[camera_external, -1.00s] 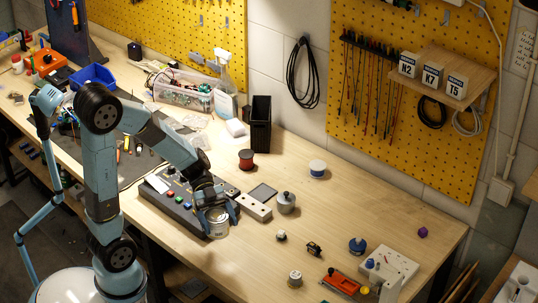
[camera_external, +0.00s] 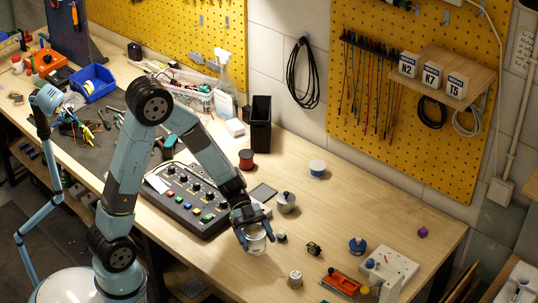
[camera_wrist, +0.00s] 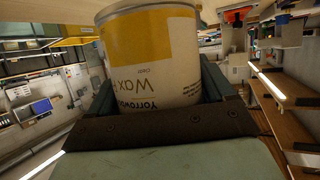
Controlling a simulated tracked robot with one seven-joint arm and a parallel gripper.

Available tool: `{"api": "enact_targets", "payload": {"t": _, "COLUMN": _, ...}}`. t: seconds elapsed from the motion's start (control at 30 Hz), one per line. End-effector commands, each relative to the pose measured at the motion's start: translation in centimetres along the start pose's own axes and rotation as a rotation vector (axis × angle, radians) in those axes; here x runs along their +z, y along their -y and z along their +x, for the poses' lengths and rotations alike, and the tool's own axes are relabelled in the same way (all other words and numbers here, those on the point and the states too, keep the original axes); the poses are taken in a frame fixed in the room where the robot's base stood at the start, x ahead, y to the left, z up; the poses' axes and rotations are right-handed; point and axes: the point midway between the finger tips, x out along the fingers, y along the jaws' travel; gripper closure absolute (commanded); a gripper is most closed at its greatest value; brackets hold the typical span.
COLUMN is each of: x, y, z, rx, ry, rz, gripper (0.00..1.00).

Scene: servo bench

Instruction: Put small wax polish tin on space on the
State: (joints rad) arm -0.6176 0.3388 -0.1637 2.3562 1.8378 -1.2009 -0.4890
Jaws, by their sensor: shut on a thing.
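The wax polish tin (camera_external: 256,243) is a small pale round tin. In the wrist view the tin (camera_wrist: 152,62) fills the upper middle, with a yellow band and a white label reading "Wax". My gripper (camera_external: 256,234) is shut on it, with fingers on both sides. The tin is over the front part of the wooden bench, right of the black control box (camera_external: 190,200). I cannot tell its exact height above the bench. The wooden wall shelf (camera_external: 432,88) at the upper right carries boxes marked N2, K7 and T5.
Near the tin are a grey lidded pot (camera_external: 287,202), a small white-topped piece (camera_external: 281,237) and a spool (camera_external: 295,279). A white block (camera_external: 390,265) and an orange tool (camera_external: 342,281) lie front right.

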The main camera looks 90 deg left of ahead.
Motion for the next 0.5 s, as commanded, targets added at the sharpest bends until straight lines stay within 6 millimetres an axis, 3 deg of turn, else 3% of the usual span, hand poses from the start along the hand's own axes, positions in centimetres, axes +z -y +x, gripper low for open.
{"api": "enact_targets", "payload": {"t": 0.5, "x": 3.3, "y": 0.5, "z": 1.6, "rx": 0.0, "ry": 0.0, "rz": 0.001, "gripper": 0.61}}
